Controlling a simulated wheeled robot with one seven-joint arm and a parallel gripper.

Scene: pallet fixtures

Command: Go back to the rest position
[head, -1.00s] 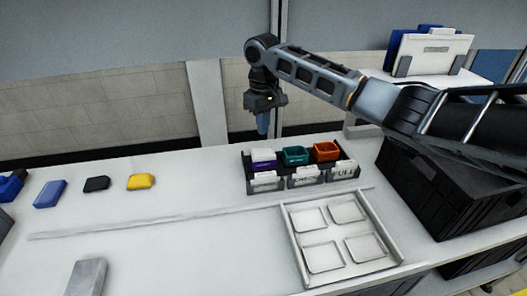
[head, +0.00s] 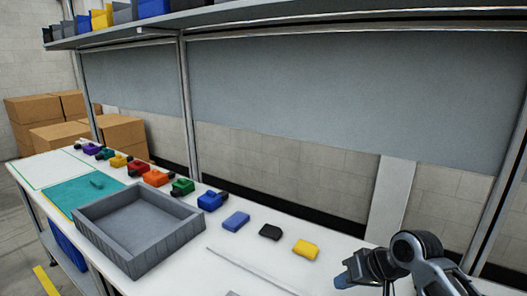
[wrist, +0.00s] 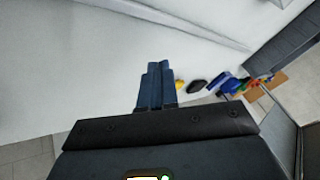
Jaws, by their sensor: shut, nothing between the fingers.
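My gripper (head: 343,281) is at the lower right of the head view, in front of the wall side of the white workbench (head: 335,262). In the wrist view its blue fingers (wrist: 155,86) are together with nothing between them. The bench surface shows beyond the fingers in the wrist view. A yellow block (head: 305,248) lies on the bench left of my gripper, clearly apart from it. A black block (head: 270,232) and a blue block (head: 236,221) lie farther left.
A grey open tray (head: 140,250) stands on the bench at left. Behind it is a row of several coloured pieces, including an orange one (head: 157,177). A shelf with bins (head: 102,19) hangs above. Cardboard boxes (head: 120,131) stand at the far left. A low strip (head: 255,270) crosses the bench.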

